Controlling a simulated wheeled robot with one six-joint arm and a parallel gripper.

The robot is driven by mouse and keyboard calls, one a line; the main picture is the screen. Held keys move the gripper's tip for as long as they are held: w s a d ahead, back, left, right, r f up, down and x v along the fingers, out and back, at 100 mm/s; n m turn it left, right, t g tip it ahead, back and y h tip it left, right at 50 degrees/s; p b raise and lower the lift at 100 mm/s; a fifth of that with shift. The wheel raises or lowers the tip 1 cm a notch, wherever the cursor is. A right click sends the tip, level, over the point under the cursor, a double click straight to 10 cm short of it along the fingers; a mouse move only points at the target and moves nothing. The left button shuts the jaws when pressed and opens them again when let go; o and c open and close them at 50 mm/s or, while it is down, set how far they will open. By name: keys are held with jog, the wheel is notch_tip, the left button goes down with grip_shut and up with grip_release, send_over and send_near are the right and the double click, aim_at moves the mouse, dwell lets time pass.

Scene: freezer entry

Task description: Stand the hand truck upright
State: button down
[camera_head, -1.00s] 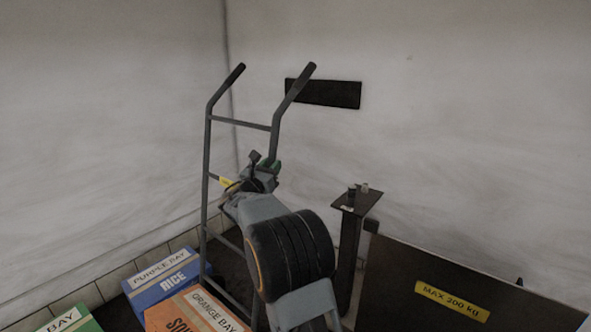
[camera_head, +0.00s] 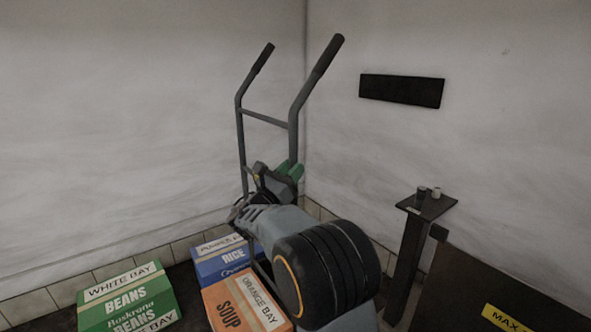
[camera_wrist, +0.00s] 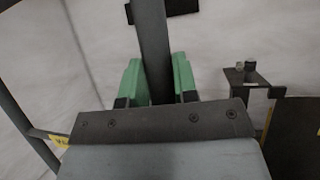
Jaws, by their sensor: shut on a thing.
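The hand truck (camera_head: 241,139) is a grey tubular frame with two black-gripped handles at the top and a crossbar below them. It stands near the room corner, close to upright and leaning a little. My gripper (camera_head: 289,171) has green fingers and is shut on the right-hand rail of the frame, below the crossbar. In the wrist view the rail (camera_wrist: 153,50) runs up between the two green fingers of my gripper (camera_wrist: 157,88). The lower frame and the hand truck's base are hidden behind my arm and the boxes.
Boxes stand at lower left: green beans (camera_head: 125,297), blue rice (camera_head: 217,262) and orange soup (camera_head: 240,308). A dark post with a top plate (camera_head: 427,204) stands at right, beside a dark panel with a yellow label (camera_head: 505,318). A black plate (camera_head: 402,90) is on the wall.

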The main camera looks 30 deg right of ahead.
jog(key=shift+a, duration=0.35)
jog(key=c, duration=1.3)
grip_release()
jog(key=shift+a, duration=0.1)
jog(key=shift+o, duration=0.9)
jog(key=shift+w+a, duration=0.1)
jog(key=shift+a, duration=0.05)
jog(key=shift+o, duration=1.2)
jog(key=shift+d, duration=0.3)
jog(key=shift+a, duration=0.1)
jog(key=p+v, duration=0.3)
jog(key=v, duration=1)
jog(key=shift+s+a+f, duration=0.2)
jog(key=shift+s+f, duration=0.1)
